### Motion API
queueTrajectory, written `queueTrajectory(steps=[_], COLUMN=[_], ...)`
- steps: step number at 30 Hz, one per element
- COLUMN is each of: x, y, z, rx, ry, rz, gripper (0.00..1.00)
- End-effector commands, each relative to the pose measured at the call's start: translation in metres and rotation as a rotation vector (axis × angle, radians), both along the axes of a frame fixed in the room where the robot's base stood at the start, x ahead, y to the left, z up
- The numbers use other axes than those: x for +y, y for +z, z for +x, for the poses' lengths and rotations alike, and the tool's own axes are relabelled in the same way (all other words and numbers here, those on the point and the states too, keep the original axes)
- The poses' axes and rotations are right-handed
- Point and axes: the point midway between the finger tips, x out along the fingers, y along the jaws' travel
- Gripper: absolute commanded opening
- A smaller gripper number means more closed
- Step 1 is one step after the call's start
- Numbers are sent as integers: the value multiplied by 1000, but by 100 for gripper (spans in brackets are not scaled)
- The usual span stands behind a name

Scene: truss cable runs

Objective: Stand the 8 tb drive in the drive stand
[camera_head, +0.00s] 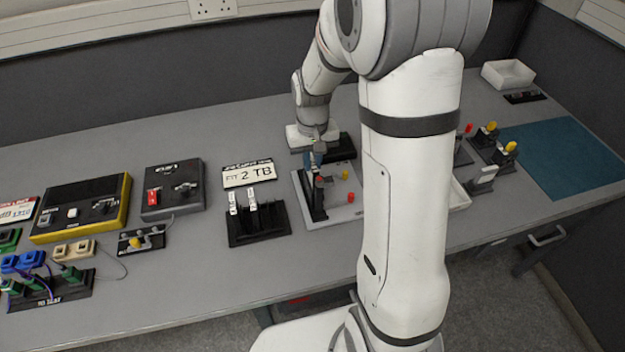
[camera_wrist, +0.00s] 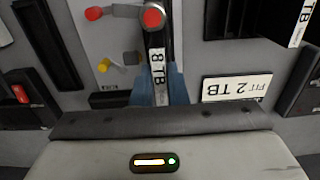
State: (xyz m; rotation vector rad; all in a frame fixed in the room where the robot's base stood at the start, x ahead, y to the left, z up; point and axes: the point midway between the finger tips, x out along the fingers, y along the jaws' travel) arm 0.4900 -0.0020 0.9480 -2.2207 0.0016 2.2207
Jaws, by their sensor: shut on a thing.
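The 8 TB drive (camera_wrist: 158,72) is a dark, narrow drive with a white "8 TB" label, in the wrist view. My gripper (camera_wrist: 160,92) is shut on it, with blue fingers on both sides. In the head view my gripper (camera_head: 312,162) points down over a pale plate (camera_head: 335,213) with a dark upright piece (camera_head: 308,197). I cannot tell whether the drive touches that plate. The black drive stand (camera_head: 259,237) is left of the plate and holds two upright drives with white labels (camera_head: 233,203) (camera_head: 252,199). A "FIT 2 TB" sign (camera_head: 249,174) lies behind it.
The plate carries red and yellow knobs (camera_head: 345,174). A grey box with a red switch (camera_head: 172,188) and a yellow-edged box (camera_head: 82,208) are farther left. A blue mat (camera_head: 560,160) and white tray (camera_head: 508,73) are at right. The table's front strip is mostly clear.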

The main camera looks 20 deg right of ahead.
Motion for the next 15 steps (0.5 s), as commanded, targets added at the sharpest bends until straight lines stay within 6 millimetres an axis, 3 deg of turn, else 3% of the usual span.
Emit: queueTrajectory(steps=[15], x=[-1], y=[27], z=[0], rx=[0], ry=[-1], rz=[0], gripper=[0])
